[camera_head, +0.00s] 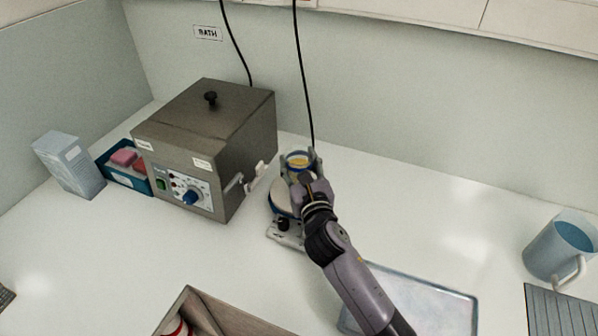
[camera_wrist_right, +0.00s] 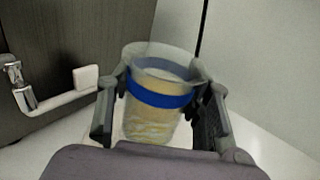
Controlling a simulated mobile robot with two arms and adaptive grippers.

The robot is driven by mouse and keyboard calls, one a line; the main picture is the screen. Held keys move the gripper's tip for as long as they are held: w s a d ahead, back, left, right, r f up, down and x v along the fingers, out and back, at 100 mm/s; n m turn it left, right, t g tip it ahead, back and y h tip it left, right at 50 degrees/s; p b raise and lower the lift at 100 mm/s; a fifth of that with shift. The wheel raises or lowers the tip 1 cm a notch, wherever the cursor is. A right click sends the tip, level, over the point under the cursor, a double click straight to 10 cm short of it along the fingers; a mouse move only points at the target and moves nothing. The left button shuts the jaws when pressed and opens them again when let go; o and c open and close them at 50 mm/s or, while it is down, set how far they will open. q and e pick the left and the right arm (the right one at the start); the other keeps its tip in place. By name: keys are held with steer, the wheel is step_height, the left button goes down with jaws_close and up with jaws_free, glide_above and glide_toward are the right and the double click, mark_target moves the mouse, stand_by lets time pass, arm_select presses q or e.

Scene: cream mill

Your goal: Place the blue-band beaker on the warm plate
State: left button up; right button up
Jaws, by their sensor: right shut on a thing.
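The blue-band beaker (camera_wrist_right: 158,98) is clear, with yellowish contents and a blue band around it. My right gripper (camera_head: 300,170) is shut on it, one finger on each side, and it looks about upright. In the head view the beaker (camera_head: 297,158) shows just beyond the warm plate (camera_head: 281,198), a pale round top with a blue edge on a grey base with a black knob. My gripper and forearm hide part of the plate. I cannot tell whether the beaker's bottom is over the plate or touches anything. My left gripper is not in view.
A metal bath (camera_head: 205,140) with a lidded top and side tap stands close left of the plate. A blue bin (camera_head: 125,170) and a pale box (camera_head: 68,165) are farther left. A tray (camera_head: 440,300) lies front right, a blue jug (camera_head: 560,245) far right, a brown box (camera_head: 230,318) in front.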

steer(key=shift+f, duration=1.2)
steer(key=shift+f, duration=0.1)
steer(key=o, duration=1.2)
steer(key=shift+f, duration=0.1)
steer(key=shift+r, duration=0.25)
steer(key=b+v, duration=0.1)
steer(key=v, duration=1.1)
steer(key=shift+f, duration=0.1)
